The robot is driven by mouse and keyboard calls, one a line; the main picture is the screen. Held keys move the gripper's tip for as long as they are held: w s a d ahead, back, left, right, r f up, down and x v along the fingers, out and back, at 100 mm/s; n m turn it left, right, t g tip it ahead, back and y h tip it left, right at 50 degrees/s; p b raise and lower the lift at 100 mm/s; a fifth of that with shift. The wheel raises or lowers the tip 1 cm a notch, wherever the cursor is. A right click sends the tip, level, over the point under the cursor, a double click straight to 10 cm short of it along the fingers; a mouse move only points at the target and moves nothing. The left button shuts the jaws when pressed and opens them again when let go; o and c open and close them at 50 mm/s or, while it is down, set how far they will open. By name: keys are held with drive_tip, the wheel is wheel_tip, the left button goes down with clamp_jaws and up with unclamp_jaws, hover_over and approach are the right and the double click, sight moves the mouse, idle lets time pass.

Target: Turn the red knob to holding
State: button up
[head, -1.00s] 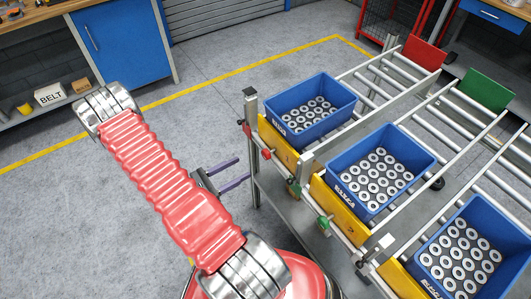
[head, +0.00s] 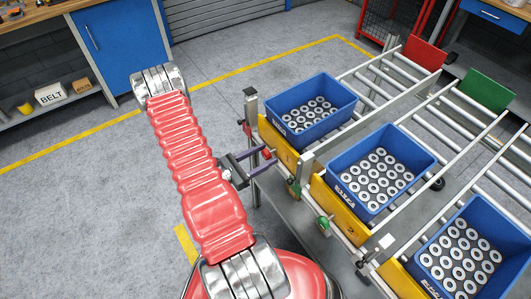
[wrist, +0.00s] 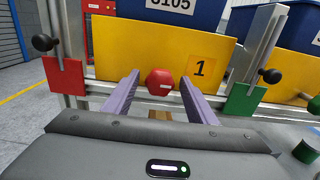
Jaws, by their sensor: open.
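The red knob (wrist: 160,81) is faceted with a short, roughly level white mark, on the rail below yellow plate 1 (wrist: 150,50) in the wrist view. In the head view the red knob (head: 268,153) shows at the front of the left lane. My gripper (wrist: 158,86) is open, its two purple fingers pointing at the knob, one on each side. A small gap seems to show on both sides; contact cannot be told. In the head view my gripper (head: 266,154) reaches the rail from the left. No readable "holding" label shows.
A red plate (wrist: 67,91) with a black ball handle is left of the knob; a green plate (wrist: 244,103) with another is right. Blue bins (head: 310,112) of metal rings stand in the lanes. Green knobs (head: 324,223) sit farther along. Open floor lies left.

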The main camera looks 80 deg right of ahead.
drive_tip(key=shift+s+d, duration=0.25)
drive_tip(key=shift+c, duration=0.2)
clamp_jaws()
idle(0.4)
